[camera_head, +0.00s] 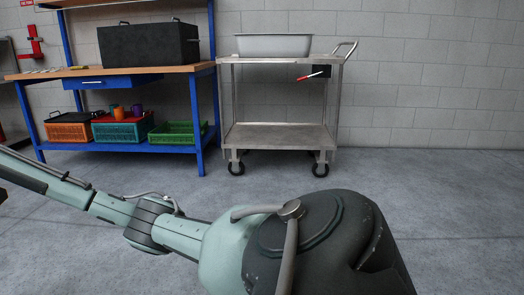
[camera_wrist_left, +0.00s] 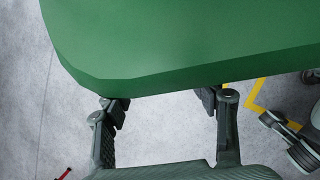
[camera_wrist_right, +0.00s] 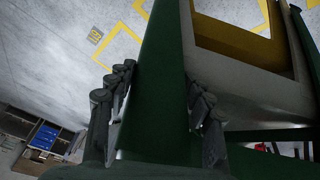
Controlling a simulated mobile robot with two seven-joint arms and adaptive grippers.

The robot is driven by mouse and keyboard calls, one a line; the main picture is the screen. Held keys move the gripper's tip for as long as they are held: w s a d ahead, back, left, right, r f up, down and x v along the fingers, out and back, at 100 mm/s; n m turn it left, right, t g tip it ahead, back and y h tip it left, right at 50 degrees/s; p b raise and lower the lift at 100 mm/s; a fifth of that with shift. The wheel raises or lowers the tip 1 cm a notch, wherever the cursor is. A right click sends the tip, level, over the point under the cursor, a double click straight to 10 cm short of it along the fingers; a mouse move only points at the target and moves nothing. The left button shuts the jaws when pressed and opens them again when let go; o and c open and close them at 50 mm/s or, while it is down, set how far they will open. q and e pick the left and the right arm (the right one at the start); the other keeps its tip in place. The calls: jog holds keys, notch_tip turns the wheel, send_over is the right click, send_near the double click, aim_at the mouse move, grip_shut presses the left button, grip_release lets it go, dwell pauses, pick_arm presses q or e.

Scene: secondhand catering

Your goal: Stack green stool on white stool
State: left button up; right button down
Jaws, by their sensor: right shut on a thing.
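The green stool's broad, smooth green surface (camera_wrist_left: 180,40) fills the top of the left wrist view. My left gripper (camera_wrist_left: 167,100) has its fingers wide apart at its edge; the fingertips are partly hidden and I cannot tell whether they touch it. In the right wrist view, my right gripper (camera_wrist_right: 162,92) is shut on a dark green upright part (camera_wrist_right: 160,80) of the green stool. Just right of it is a pale, boxy part (camera_wrist_right: 250,82) with a yellow-brown inside, possibly the white stool. Neither stool shows in the head view.
A metal cart (camera_head: 280,138) with a white basin (camera_head: 273,45) stands by the back wall. Left of it is a blue workbench (camera_head: 125,75) with a black box (camera_head: 149,45) and coloured crates below. Grey floor (camera_head: 440,200) is clear at the right.

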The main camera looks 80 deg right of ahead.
pick_arm(q)
jog(key=o, duration=0.3)
jog(key=shift+a+f, duration=0.1)
jog(key=shift+f, duration=0.35)
pick_arm(e)
jog(key=shift+s+f, duration=0.1)
jog(key=shift+f, duration=0.75)
pick_arm(q)
jog(key=shift+o, duration=0.2)
jog(key=shift+s+a+f, duration=0.1)
jog(key=shift+f, duration=0.2)
pick_arm(e)
jog(key=c, duration=0.9)
grip_release()
jog(key=shift+f, duration=0.3)
pick_arm(q)
jog(key=shift+a, duration=0.1)
pick_arm(e)
jog(key=o, duration=0.3)
jog(key=shift+f, duration=0.1)
jog(key=shift+o, duration=0.2)
pick_arm(q)
jog(key=shift+w+r, duration=0.15)
jog(key=shift+w, duration=0.05)
pick_arm(e)
jog(key=shift+r, duration=0.3)
pick_arm(q)
jog(key=shift+r, duration=0.15)
pick_arm(e)
jog(key=shift+r, duration=0.1)
